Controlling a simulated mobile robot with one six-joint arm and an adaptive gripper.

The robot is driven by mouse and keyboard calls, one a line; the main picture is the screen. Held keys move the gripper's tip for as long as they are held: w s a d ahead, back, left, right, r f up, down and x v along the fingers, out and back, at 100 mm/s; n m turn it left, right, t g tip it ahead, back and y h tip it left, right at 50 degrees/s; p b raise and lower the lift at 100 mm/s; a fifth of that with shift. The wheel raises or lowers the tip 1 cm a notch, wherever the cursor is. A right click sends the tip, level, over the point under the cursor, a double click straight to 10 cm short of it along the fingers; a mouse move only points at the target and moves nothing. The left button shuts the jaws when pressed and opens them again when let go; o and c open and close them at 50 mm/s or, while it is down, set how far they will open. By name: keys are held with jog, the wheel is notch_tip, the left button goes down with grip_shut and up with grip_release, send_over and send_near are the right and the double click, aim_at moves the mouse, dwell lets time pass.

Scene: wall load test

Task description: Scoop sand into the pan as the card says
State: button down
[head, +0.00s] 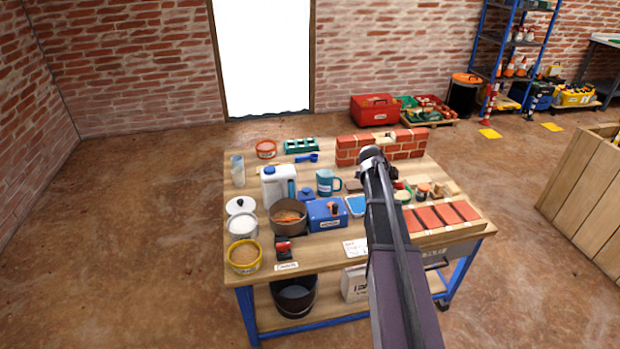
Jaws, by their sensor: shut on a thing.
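A yellow-rimmed tub (243,256) of tan, sand-like material stands at the table's front left. A blue scoop (307,157) lies toward the back. A white card (355,247) with red marks lies at the front edge; its writing is too small to read. I cannot tell which vessel is the pan; a brown round pot (289,216) with orange contents stands left of centre, and a shallow blue tray (357,206) lies right of it. My gripper (374,157) is at the arm's far end, in front of the small brick wall. Its fingers and what they hold are hidden.
The small brick wall (347,157) stands at the back right. A blue mug (326,182), a white jug (276,186) and a blue box (327,213) crowd the middle. Red bricks (428,218) lie at the right. My arm hides part of the table.

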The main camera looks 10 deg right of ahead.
jog(key=w+a+r+n+g+y+p, duration=0.1)
jog(key=w+a+y+p, duration=0.1)
jog(key=a, duration=1.2)
jog(key=w+a+n+y+p, duration=0.1)
jog(key=w+a+y+p, duration=0.2)
jog(key=a, duration=1)
jog(key=shift+w+a+r+g+y, duration=0.3)
jog(key=shift+a+r+g+y, duration=0.1)
jog(key=shift+y, duration=0.8)
jog(key=shift+d, duration=0.15)
